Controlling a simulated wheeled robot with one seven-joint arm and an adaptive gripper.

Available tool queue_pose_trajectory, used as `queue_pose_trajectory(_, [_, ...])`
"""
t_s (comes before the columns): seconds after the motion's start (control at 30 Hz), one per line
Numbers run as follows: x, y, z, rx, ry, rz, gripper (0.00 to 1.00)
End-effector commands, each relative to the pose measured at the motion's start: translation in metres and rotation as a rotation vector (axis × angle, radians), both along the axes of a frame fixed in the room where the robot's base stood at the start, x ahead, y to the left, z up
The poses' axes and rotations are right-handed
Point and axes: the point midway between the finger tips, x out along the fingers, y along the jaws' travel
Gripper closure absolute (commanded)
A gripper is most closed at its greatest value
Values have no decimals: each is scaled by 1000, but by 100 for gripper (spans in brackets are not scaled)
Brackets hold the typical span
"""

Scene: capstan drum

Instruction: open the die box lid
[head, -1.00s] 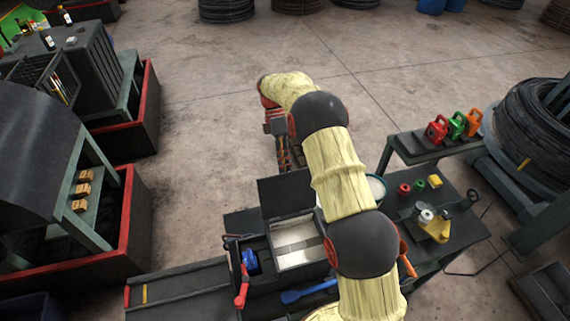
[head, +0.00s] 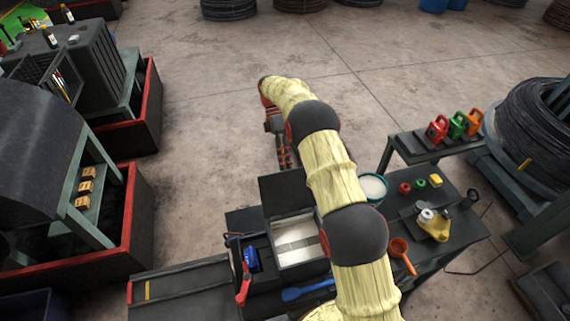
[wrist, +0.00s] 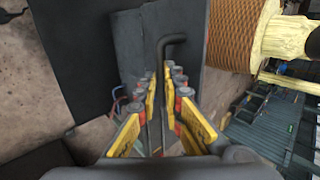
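The die box (head: 299,262) stands on the dark bench with a pale inside in view. Its dark lid (head: 286,192) stands raised at the back of the box. My gripper (head: 282,150) is behind the lid's upper edge in the head view, its tips partly hidden. In the wrist view, the fingers of my gripper (wrist: 161,76) are close together around a black bent rod handle (wrist: 172,40). The handle lies in front of the dark lid panel (wrist: 130,45). The fingers appear shut on it, though contact is hard to see.
A blue spool (head: 251,259), red lever (head: 243,287) and blue tool (head: 305,291) lie near the box. A tub (head: 373,187), orange ladle (head: 401,254) and yellow tool (head: 434,230) are at right.

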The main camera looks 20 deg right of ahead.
Motion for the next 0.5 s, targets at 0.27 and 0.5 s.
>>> queue_pose_trajectory(0.27, [-12,0,-27,2,39,1,78])
queue_pose_trajectory(0.5, [-10,0,-24,1,32,0,72])
